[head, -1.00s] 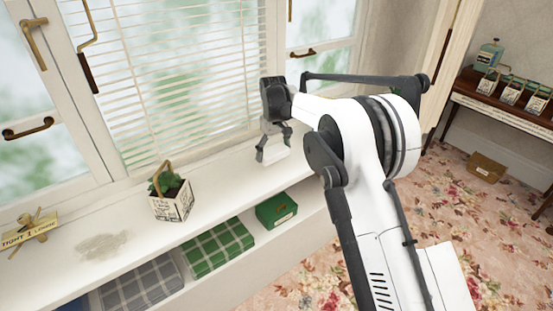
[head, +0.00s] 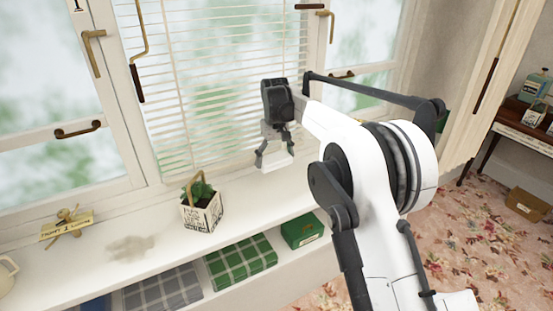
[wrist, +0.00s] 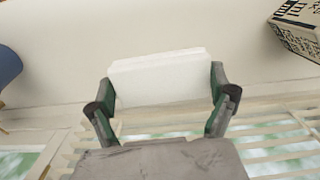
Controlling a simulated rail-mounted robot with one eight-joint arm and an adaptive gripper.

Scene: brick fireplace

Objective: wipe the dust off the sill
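A grey-brown smudge of dust (head: 131,247) lies on the white window sill (head: 255,207), left of the potted plant. My gripper (head: 274,155) is over the sill to the right of the plant, in front of the blinds. Its fingers are closed on the two ends of a white block (head: 276,164), which also shows between the fingers in the wrist view (wrist: 160,80). The block seems to be held above the sill, with its gap to the surface hard to judge. The dust is not visible in the wrist view.
The plant in a printed pot (head: 203,212) stands between my gripper and the dust. A small wooden figure with a sign (head: 66,225) sits left of the dust, with a cream jug (head: 6,275) at the left edge. Folded checked cloths (head: 241,262) and a green box (head: 302,230) lie below.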

